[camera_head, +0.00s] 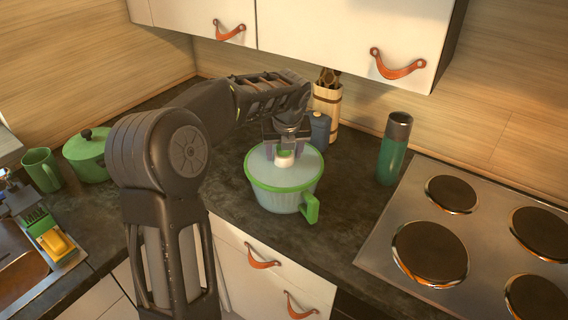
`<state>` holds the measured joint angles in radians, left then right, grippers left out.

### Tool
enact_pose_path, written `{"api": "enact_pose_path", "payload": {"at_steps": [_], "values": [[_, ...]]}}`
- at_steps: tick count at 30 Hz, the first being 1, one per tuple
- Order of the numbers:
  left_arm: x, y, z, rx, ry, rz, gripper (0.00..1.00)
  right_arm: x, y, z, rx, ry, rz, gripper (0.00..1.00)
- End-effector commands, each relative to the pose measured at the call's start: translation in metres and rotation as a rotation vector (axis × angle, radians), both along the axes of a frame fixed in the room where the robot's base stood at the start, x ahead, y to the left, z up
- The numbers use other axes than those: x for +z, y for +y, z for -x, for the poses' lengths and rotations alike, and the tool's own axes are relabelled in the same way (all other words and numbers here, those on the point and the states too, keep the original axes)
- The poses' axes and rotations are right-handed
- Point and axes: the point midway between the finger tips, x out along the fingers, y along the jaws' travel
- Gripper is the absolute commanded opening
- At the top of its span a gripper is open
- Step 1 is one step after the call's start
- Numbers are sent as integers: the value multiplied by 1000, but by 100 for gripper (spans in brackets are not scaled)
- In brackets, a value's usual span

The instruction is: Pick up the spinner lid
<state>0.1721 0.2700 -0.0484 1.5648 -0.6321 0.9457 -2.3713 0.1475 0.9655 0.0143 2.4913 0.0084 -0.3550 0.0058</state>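The salad spinner (282,198) stands on the dark counter in the middle, with a green handle at its lower right. Its pale, green-rimmed spinner lid (262,172) sits on top, with a light knob (284,158) in the centre. My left gripper (284,150) points down over the lid with its fingers at the knob. The fingers seem to lie on either side of the knob, but the wrist hides most of them, and I cannot tell whether they grip it. My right gripper is not in view.
A green bottle (393,150) and a stove (470,235) are to the right. A blue-grey jar (319,129) and a wooden utensil holder (327,103) stand close behind the spinner. A green pot (86,156), a green mug (42,170) and a sink are left. Cabinets hang above.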

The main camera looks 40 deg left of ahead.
Motion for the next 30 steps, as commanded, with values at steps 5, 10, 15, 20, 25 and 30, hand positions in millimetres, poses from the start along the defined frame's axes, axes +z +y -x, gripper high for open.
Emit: {"api": "enact_pose_path", "payload": {"at_steps": [5,10,15,20,25,30], "values": [[0,0,0,0,0,0,43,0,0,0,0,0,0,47],[0,0,0,0,0,0,29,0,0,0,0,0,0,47],[0,0,0,0,0,0,15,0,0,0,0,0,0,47],[0,0,0,0,0,0,2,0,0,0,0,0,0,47],[1,0,0,0,-1,-1,0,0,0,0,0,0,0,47],[3,0,0,1,-2,0,0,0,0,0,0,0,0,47]]}}
